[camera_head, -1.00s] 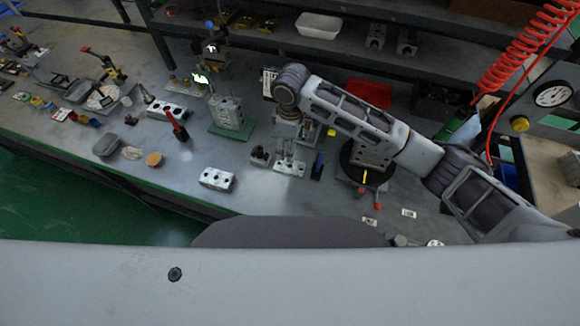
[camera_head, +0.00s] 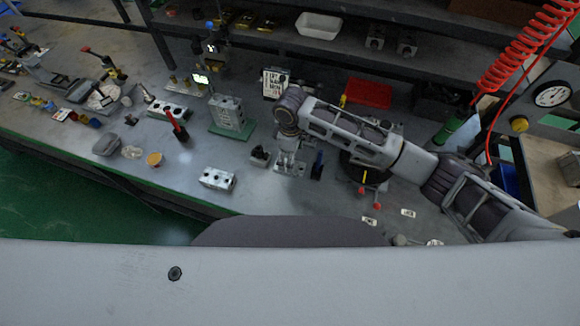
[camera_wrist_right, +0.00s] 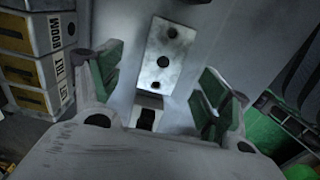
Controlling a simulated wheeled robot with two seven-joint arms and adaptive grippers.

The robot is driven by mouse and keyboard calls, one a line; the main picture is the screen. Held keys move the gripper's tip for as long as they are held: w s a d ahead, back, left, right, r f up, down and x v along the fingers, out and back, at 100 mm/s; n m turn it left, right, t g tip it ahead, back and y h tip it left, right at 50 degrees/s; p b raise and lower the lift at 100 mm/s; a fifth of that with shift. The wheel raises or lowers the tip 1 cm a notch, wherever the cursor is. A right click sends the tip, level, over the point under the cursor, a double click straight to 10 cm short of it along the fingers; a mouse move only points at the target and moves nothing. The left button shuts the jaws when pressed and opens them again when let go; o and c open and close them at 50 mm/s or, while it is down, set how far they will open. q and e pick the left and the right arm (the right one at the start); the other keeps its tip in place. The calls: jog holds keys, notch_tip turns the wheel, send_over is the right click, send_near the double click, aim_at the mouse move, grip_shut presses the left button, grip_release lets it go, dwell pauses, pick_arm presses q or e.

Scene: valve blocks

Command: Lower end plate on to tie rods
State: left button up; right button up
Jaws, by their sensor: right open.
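My right gripper (camera_head: 287,146) points down over the middle of the bench in the head view. In the right wrist view it (camera_wrist_right: 158,86) is open, its two green-padded fingers spread apart with nothing between the pads. A pale metal plate with dark holes (camera_wrist_right: 168,60), perhaps the end plate, lies beyond and between the fingers. In the head view a pale plate (camera_head: 291,168) shows just below the gripper, partly hidden by it. A grey block stack (camera_head: 228,112) stands on a green base to the left. I cannot make out tie rods. My left gripper is out of view.
A metal block with holes (camera_head: 217,179) lies near the front edge, and another (camera_head: 169,110) lies further left. A lettered sign (camera_head: 275,83) stands behind the gripper. A red tray (camera_head: 369,93) is behind my right forearm. Bare bench lies between the front block and green base.

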jog(key=shift+s+a+f+p, duration=0.1)
jog(key=shift+s+f+p, duration=0.05)
jog(key=shift+f, duration=1.1)
jog(key=shift+s+f+p, duration=0.1)
jog(key=shift+f+p, duration=0.05)
jog(key=shift+f, duration=1.1)
jog(key=c, duration=1.3)
jog(key=shift+r, duration=0.15)
notch_tip(320, 180, up, 10)
